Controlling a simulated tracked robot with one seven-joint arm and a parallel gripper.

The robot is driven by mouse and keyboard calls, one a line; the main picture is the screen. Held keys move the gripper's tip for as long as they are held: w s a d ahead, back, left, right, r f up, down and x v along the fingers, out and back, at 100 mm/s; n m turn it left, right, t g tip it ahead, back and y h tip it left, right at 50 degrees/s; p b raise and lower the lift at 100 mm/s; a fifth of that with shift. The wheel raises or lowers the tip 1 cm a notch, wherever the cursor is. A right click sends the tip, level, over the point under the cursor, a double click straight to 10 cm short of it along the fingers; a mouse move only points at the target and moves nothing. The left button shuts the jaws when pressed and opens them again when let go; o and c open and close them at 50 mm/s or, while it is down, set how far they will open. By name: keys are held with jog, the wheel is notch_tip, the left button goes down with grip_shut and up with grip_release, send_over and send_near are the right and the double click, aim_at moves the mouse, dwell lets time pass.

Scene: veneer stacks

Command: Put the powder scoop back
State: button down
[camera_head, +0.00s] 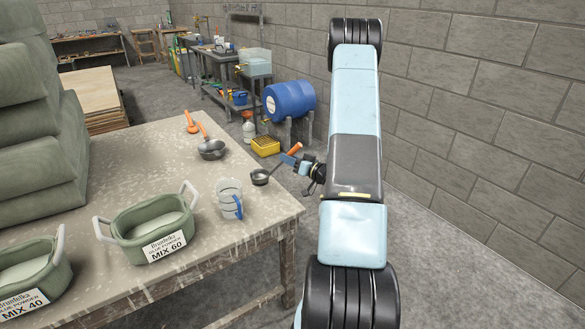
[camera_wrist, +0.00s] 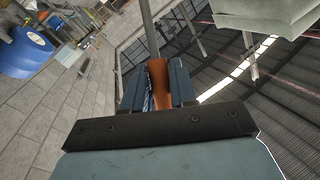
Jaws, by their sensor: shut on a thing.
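My gripper (camera_head: 289,159) is shut on that handle, at the right end of the table. In the wrist view the orange handle (camera_wrist: 158,82) sits between the two blue fingers (camera_wrist: 159,88), with a grey shaft running up out of frame. The bowl is over or at the table's right edge; I cannot tell whether it touches. Two green tubs of pale powder stand at the front, one labelled MIX 60 (camera_head: 163,246), one MIX 40 (camera_head: 22,300).
A clear measuring jug (camera_head: 229,199) with a blue handle stands close left of the held scoop. Green sacks (camera_head: 40,130) rise at left.

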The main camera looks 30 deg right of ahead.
jog(key=f, duration=0.1)
jog(key=w+f, duration=0.1)
jog(key=f, duration=0.3)
jog(key=shift+w+d, duration=0.25)
jog(key=shift+w, duration=0.1)
jog(key=shift+f, duration=0.1)
jog(key=c, duration=0.9)
grip_release()
